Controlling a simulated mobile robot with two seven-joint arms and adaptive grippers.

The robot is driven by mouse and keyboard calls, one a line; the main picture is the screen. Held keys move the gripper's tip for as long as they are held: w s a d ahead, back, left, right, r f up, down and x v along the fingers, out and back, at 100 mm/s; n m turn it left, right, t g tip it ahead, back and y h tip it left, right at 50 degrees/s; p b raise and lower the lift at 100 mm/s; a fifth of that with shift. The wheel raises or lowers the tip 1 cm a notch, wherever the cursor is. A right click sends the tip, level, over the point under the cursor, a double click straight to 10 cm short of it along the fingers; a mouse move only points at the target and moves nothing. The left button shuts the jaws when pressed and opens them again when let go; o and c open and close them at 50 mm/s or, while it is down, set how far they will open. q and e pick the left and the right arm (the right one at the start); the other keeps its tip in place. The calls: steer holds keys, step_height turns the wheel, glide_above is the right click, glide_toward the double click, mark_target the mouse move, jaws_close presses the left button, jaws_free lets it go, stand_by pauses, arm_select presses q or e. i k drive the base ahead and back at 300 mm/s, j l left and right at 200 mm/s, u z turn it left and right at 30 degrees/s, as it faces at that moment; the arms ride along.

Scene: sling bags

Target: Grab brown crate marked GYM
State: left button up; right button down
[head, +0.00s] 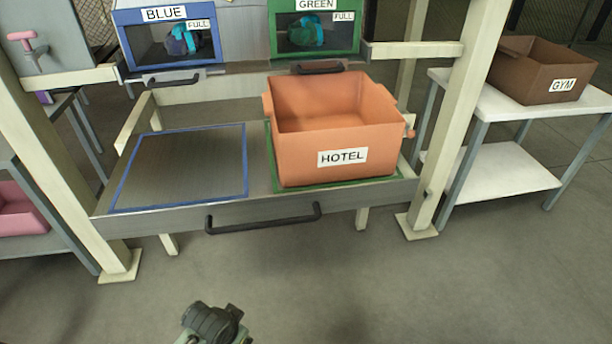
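The brown crate marked GYM (540,72) stands upright on the white top of a side table (500,105) at the right. Its label faces me and its top is open. My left gripper (213,322) shows as a dark shape at the bottom edge, left of the middle. It is far from the crate, over the floor, and its fingers cannot be made out. My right gripper is out of view.
An orange HOTEL crate (320,150) sits on the green-outlined right half of a pulled-out drawer (262,205); the blue-outlined half is empty. BLUE (165,40) and GREEN (313,35) bins stand behind. A cream post (455,130) separates the drawer from the side table. The front floor is clear.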

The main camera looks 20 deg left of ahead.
mark_target(530, 71)
steer(key=i+l+z, duration=0.65)
steer(key=i+z, duration=0.25)
steer(key=i+l+z, duration=0.15)
steer(key=i+z, duration=0.55)
steer(key=i, duration=1.3)
steer(key=i+u, duration=0.35)
steer(key=i+l+u, duration=0.15)
steer(key=i+u, duration=0.2)
steer(key=i+l+u, duration=0.35)
steer(key=i, duration=0.15)
steer(key=j, duration=0.1)
